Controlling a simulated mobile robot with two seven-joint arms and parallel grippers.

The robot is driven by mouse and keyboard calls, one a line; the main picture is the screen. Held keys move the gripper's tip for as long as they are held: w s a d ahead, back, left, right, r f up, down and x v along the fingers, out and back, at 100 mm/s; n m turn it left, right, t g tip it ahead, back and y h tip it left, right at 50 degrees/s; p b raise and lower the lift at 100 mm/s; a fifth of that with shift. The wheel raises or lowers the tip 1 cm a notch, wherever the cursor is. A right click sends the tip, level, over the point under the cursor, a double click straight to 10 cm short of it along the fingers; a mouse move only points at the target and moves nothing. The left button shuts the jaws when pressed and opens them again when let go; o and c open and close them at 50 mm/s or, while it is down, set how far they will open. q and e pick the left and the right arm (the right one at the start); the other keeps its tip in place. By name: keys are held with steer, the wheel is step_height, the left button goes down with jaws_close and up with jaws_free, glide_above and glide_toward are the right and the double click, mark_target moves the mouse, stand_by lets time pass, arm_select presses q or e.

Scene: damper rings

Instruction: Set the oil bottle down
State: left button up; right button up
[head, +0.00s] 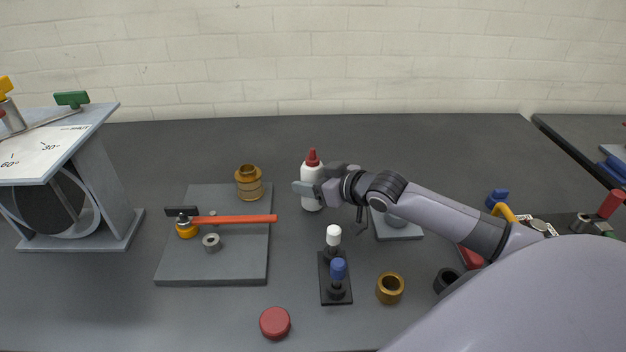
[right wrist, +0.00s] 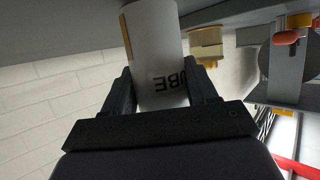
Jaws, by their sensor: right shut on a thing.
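The oil bottle (head: 312,195) is white with a red pointed cap and stands upright near the middle of the table in the head view. My right gripper (head: 312,188) is shut on its body from the right. In the right wrist view the bottle (right wrist: 156,50) fills the space between the two fingers (right wrist: 160,92), with dark lettering on its side. Its base is at or just above the table; I cannot tell whether it touches. My left gripper is not in view.
A black stand (head: 336,292) with white-topped and blue-topped pegs, a brass ring (head: 390,288) and a red disc (head: 275,322) are in front. Table behind the bottle is clear.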

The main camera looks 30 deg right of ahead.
steer(key=shift+f, duration=0.2)
steer(key=o, duration=1.2)
steer(key=shift+v, duration=3.55)
jaws_close()
steer(key=shift+s+f, duration=0.1)
